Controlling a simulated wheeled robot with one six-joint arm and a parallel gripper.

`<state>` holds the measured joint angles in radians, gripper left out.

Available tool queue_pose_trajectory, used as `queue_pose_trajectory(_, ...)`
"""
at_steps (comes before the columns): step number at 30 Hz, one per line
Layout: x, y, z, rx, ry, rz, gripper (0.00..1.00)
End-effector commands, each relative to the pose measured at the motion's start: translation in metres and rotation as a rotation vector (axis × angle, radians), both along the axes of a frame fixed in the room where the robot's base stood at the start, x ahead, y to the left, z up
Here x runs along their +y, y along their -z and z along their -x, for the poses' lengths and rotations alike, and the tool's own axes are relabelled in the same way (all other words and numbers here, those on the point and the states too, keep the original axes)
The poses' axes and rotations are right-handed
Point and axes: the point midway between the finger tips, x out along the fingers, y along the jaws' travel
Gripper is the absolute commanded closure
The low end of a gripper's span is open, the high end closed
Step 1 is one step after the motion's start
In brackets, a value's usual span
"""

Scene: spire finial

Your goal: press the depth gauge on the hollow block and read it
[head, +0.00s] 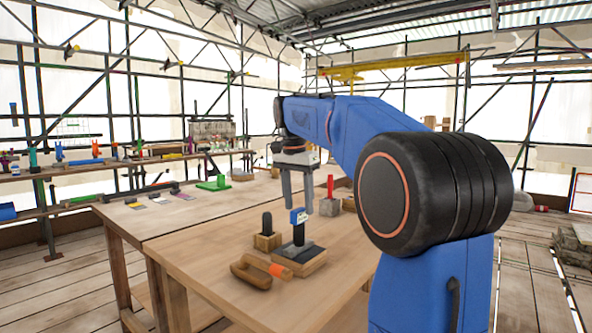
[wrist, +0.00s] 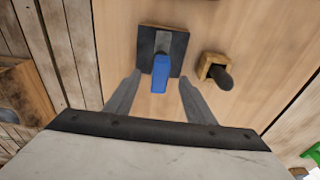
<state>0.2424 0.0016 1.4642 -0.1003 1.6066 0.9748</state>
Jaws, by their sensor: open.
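A blue-headed device with a small pale face, which looks like the depth gauge (head: 298,216), stands upright on a dark post over a dark-topped wooden base (head: 299,262). In the wrist view the blue gauge head (wrist: 160,74) lies between the fingertips, with the dark square base (wrist: 146,42) beyond it. My gripper (head: 300,206) points down above the gauge, open, with nothing held; its fingers also show in the wrist view (wrist: 160,82). A small wooden block (head: 262,243) with a black rounded post stands just left of the gauge. I cannot tell which block is the hollow one.
A wooden tool with an orange end (head: 262,270) lies at the near bench edge. A red-handled item (head: 330,186) stands behind the gripper, beside a small block (head: 348,204). A green tool (head: 213,184) lies on the far bench.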

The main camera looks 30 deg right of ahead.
Motion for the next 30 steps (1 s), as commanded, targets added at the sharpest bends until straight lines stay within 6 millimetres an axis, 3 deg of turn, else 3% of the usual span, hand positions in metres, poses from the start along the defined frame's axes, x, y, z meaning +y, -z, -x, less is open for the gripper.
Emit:
queue_pose_trajectory(9,0.007,-0.063,0.002,-0.002,0.0,0.0,0.51)
queue_pose_trajectory(15,0.01,-0.093,0.003,-0.001,0.0,0.001,0.51)
queue_pose_trajectory(21,0.012,-0.105,0.005,0.0,0.0,0.0,0.51)
queue_pose_trajectory(30,0.012,-0.107,0.005,0.0,0.0,0.0,0.51)
